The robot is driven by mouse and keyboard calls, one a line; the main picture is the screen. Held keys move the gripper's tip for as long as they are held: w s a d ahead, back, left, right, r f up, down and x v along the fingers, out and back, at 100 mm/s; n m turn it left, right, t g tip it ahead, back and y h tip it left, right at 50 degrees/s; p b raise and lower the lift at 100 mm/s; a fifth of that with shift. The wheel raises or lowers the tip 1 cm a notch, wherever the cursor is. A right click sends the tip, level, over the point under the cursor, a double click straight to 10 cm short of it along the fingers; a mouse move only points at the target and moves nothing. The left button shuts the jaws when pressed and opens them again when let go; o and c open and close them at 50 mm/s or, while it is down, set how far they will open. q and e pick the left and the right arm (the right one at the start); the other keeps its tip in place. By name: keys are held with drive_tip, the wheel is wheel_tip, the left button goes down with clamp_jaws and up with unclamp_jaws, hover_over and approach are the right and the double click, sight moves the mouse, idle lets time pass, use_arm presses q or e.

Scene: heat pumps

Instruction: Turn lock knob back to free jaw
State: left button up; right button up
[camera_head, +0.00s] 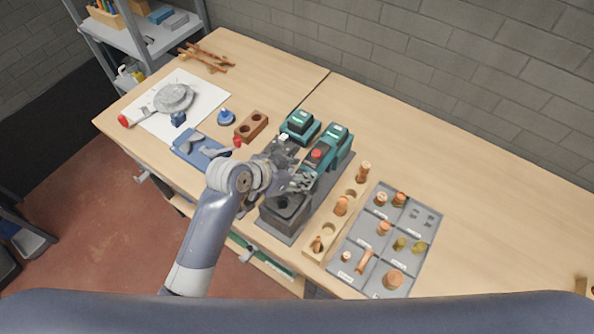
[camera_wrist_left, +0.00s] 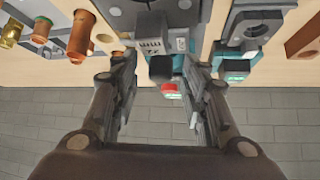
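A teal and grey machine (camera_head: 338,143) stands on a dark base plate (camera_head: 322,196) at the middle of the bench, with a red button (camera_head: 317,154) on top. My left gripper (camera_head: 298,172) is over the machine and hides part of it. In the left wrist view, my left gripper (camera_wrist_left: 158,60) has its fingers wide apart. A dark block-like part (camera_wrist_left: 160,69) shows between them, with a visible gap to each finger. I cannot tell whether this part is the lock knob. The jaw is not clearly visible. My right gripper is not in view.
A wooden rack (camera_head: 328,233) with copper fittings and a grey sorting tray (camera_head: 411,249) stand right of the machine. A blue fixture (camera_head: 190,148), a wooden two-hole block (camera_head: 251,127) and a white sheet (camera_head: 205,96) lie left. The bench's far right is mostly clear.

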use_arm(q)
clamp_jaws()
drive_tip(key=n+t+y, duration=0.1)
drive_tip(key=n, duration=0.1)
drive_tip(key=n+t+y, duration=0.1)
drive_tip(key=n, duration=0.1)
drive_tip(key=shift+s+d+y, duration=0.15)
drive_tip(key=shift+y, duration=0.25)
drive_tip(key=shift+o, duration=0.6)
unclamp_jaws()
